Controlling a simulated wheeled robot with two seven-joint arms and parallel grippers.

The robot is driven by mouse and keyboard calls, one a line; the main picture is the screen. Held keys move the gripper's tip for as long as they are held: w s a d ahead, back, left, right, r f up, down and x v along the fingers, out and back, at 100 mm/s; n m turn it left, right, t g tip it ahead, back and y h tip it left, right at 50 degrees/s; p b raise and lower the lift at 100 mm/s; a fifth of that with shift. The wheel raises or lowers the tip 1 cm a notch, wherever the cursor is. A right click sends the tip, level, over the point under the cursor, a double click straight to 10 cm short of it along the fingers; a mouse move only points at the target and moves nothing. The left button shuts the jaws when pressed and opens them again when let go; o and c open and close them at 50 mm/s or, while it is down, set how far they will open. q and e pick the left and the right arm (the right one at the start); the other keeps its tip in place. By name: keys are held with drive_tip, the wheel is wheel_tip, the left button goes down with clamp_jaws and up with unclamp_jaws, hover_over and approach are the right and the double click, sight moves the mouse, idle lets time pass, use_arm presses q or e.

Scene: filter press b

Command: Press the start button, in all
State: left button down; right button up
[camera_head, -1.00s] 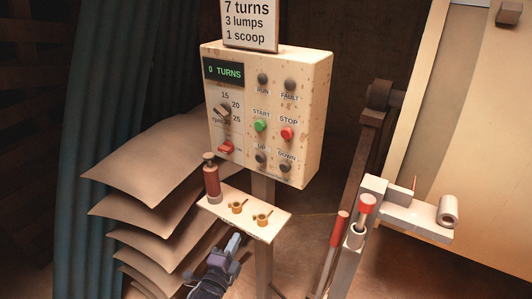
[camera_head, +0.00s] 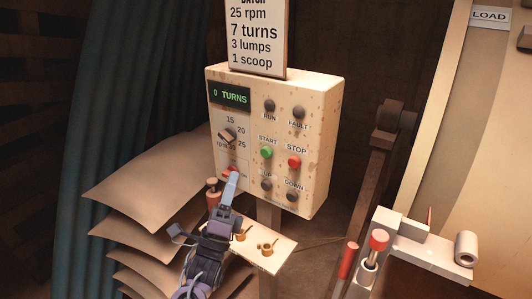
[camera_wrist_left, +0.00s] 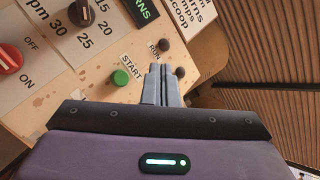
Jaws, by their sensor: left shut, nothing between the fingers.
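The green START button (camera_head: 266,153) sits on the cream control box (camera_head: 325,125), left of the red STOP button (camera_head: 294,162). My left gripper (camera_head: 231,184) is shut and empty, in front of the box's lower left, its tips overlapping the area by the red on/off switch (camera_head: 229,170). In the left wrist view the shut fingers (camera_wrist_left: 162,84) point at the panel, just right of the green START button (camera_wrist_left: 120,77). I cannot tell whether they touch the panel. The display (camera_head: 230,95) reads 0 TURNS. My right gripper is out of view.
A small shelf (camera_head: 285,249) with brass scoops (camera_head: 267,249) lies below the box; a dark red cylinder (camera_head: 213,193) stands behind my arm. Stacked sheets (camera_head: 150,185) are at left. Red-topped levers (camera_head: 378,240) and a cream machine stand at right.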

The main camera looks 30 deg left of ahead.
sight(266, 153)
use_arm(q)
drive_tip(key=w+b, duration=0.2)
drive_tip(key=w, duration=0.7)
drive_tip(key=shift+d, duration=0.35)
idle(1.9)
drive_tip(key=shift+w+b, duration=0.3)
drive_tip(key=shift+w, duration=0.1)
